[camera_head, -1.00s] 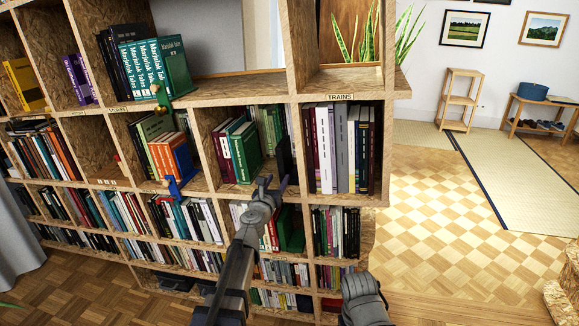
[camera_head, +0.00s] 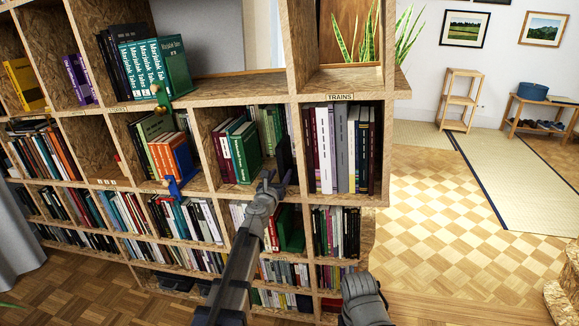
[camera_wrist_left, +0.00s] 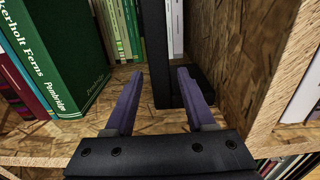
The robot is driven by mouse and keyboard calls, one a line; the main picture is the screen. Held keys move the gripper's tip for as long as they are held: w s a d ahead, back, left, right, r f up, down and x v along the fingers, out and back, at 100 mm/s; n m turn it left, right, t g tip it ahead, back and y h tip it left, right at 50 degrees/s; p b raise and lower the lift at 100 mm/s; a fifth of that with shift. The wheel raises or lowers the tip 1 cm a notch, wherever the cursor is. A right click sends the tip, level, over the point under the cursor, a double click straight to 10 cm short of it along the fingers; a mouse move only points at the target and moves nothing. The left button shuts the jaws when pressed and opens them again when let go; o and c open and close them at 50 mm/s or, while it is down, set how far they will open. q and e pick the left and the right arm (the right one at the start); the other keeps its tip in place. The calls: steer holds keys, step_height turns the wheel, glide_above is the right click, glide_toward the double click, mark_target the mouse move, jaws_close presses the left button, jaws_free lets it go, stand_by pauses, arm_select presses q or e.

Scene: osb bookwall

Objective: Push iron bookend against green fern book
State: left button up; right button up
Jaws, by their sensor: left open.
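The green fern book (camera_head: 246,152) stands upright in a middle cubby of the bookwall, at the right end of a row. It fills the left of the left wrist view (camera_wrist_left: 55,55). The black iron bookend (camera_head: 284,158) stands to its right, near the cubby's right wall, with a clear gap between them. In the left wrist view its upright plate (camera_wrist_left: 155,45) rises beyond my fingers and its flat foot extends right. My left gripper (camera_head: 275,180) is open at the cubby's front, its fingertips (camera_wrist_left: 158,74) either side of the plate's line. I cannot tell if they touch it.
More books (camera_wrist_left: 115,25) stand behind, deeper in the cubby. The cubby's wooden right wall (camera_wrist_left: 245,60) is close to my right finger. Bare shelf board lies between book and bookend.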

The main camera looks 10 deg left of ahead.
arm_select(q)
steer(key=shift+w, duration=1.4)
jaws_close()
steer(key=shift+a, duration=0.25)
stand_by(1.1)
steer(key=shift+a+f, duration=0.15)
steer(key=shift+a, duration=0.75)
steer(key=shift+a, duration=0.2)
steer(key=shift+a+f, duration=0.1)
steer(key=shift+a, duration=0.65)
